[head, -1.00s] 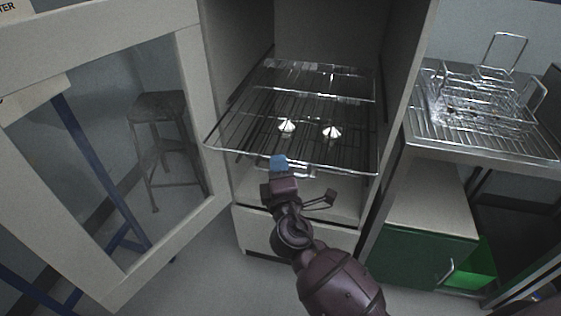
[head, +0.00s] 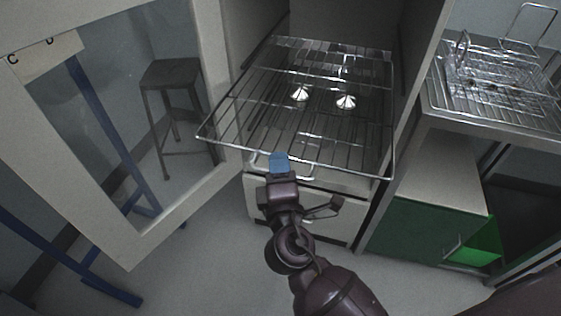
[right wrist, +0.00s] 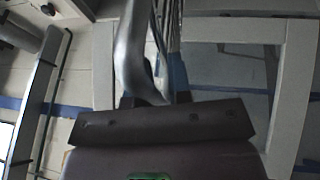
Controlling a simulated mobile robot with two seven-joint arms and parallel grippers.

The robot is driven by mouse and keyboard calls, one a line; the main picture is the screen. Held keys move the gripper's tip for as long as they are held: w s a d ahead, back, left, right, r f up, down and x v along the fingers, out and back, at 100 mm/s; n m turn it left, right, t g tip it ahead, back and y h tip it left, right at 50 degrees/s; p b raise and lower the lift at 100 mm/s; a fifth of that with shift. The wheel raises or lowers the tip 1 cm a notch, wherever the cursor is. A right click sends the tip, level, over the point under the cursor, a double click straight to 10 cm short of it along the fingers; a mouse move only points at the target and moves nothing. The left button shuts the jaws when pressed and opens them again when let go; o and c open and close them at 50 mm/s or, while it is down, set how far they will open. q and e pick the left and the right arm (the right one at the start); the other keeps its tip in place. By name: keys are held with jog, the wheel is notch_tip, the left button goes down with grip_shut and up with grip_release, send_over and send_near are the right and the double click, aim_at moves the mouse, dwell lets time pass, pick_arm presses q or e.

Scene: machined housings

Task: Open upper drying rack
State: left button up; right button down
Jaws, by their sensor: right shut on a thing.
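The upper drying rack (head: 335,137) is a wire shelf in the open cabinet. It sticks out of the cabinet's front, with its front edge over the floor side. My right gripper (head: 279,162) is at the rack's front edge, shut on its front wire handle; the blue fingertip covers part of the handle. In the right wrist view a metal bar (right wrist: 133,50), seen close up, runs down between the fingers. My left gripper is not in view.
Two small shiny cone-shaped objects (head: 345,101) show through or on the rack. The glass cabinet door (head: 170,235) stands open at left. A stool (head: 178,75) shows behind its glass. At right, a metal counter (head: 505,115) holds wire baskets above a green cabinet (head: 420,230).

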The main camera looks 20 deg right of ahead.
jog(key=shift+r, duration=0.5)
jog(key=c, duration=1.2)
grip_release()
jog(key=shift+a, duration=0.1)
jog(key=shift+o, duration=0.2)
jog(key=shift+f, duration=0.15)
jog(key=shift+f, duration=0.1)
jog(key=b+v, duration=0.1)
jog(key=v, duration=1)
